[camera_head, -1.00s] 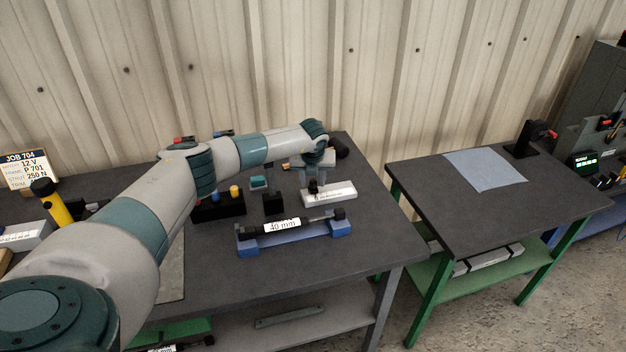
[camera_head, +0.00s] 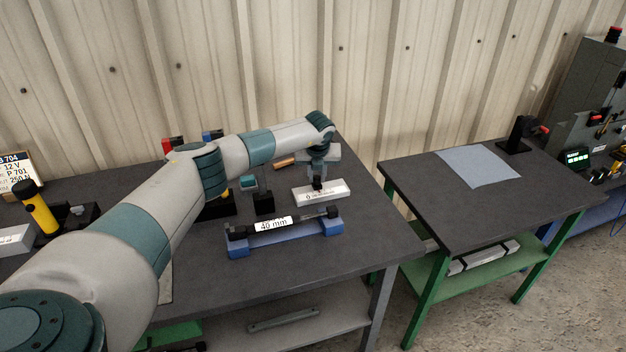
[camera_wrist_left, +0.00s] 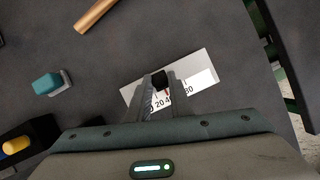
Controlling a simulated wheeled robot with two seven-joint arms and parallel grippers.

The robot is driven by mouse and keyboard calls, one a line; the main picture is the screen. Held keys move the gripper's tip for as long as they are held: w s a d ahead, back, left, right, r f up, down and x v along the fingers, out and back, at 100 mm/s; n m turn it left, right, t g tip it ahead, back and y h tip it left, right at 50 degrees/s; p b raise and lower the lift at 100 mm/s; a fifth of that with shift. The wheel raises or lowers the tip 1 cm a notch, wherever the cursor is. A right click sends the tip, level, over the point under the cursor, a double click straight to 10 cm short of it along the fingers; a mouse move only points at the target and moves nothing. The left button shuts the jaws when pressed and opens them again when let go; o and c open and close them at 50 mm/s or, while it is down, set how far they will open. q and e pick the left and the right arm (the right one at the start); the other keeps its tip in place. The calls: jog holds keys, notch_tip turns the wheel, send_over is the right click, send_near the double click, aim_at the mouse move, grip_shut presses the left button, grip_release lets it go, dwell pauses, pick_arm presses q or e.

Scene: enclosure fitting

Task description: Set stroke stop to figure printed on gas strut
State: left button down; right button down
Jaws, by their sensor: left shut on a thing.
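The gas strut (camera_head: 300,222) lies in a blue cradle (camera_head: 238,244) on the dark bench, and its white label reads "40 mm". Behind it is the stroke stop, a pale block with a printed scale (camera_head: 335,192); it also shows in the left wrist view (camera_wrist_left: 200,68). My left gripper (camera_head: 318,182) points down over the block, shut on its black slider (camera_wrist_left: 159,80). In the left wrist view a small red mark shows beside the slider near the "4" of a partly covered figure after "20". The fingers hide part of the scale. My right gripper is in neither view.
A teal-topped piece (camera_head: 248,182) and a black block (camera_head: 263,202) stand left of the stop. A copper-coloured rod (camera_wrist_left: 95,15) lies behind. A second table with a grey-blue sheet (camera_head: 478,167) stands to the right. The bench front right is clear.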

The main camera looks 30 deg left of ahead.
pick_arm(q)
jog(key=c, duration=1.6)
grip_release()
jog(key=shift+r, duration=0.15)
